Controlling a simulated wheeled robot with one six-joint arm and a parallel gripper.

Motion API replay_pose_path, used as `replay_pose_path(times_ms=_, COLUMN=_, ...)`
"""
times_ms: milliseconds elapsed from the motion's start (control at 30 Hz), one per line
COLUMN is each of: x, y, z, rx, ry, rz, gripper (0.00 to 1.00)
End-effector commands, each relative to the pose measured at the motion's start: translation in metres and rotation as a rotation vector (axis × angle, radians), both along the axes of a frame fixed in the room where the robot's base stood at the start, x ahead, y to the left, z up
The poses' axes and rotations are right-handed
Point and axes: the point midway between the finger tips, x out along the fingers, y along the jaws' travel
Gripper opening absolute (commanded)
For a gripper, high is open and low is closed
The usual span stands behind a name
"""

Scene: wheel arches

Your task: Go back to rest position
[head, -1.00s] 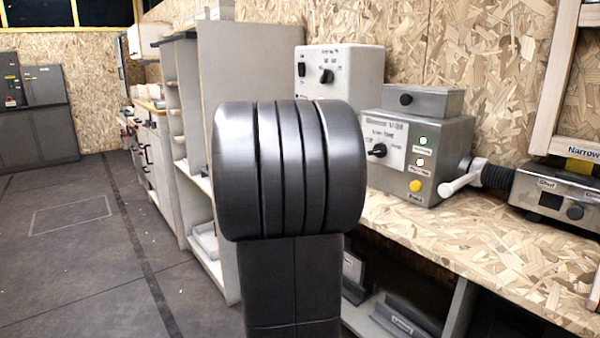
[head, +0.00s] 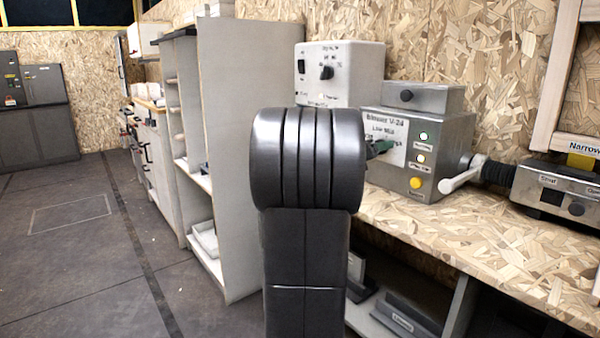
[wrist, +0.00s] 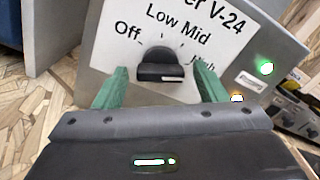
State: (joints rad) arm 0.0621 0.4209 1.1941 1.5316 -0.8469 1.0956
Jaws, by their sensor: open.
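My gripper (wrist: 163,82) is open, with its two green fingers on either side of a black knob (wrist: 160,62) in the wrist view. A gap shows between each finger and the knob. The knob sits on a white label (wrist: 205,42) reading Off, Low, Mid and High. Its exact setting is hard to tell. In the head view, part of my gripper (head: 383,147) shows at the front of the grey Blower V-24 box (head: 447,135). My own dark arm hides much of the view there, and the knob is not clearly visible.
The box stands on a wooden workbench (head: 480,240), beside a white control unit (head: 345,72). A grey handle and hose (head: 470,172) are right of the box. A tall shelf unit (head: 245,130) stands left of my arm. Open floor (head: 75,265) lies farther left.

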Motion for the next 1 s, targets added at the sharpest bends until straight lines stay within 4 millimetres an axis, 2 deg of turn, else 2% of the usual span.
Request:
replay_pose_path(times_ms=33, x=0.0, y=0.0004, z=0.0064, rx=-0.032, ry=0.043, rz=0.0, gripper=0.65)
replay_pose_path(times_ms=1000, x=-0.0016, y=-0.0002, z=0.0081, rx=-0.688, ry=0.885, rz=0.001, gripper=0.65)
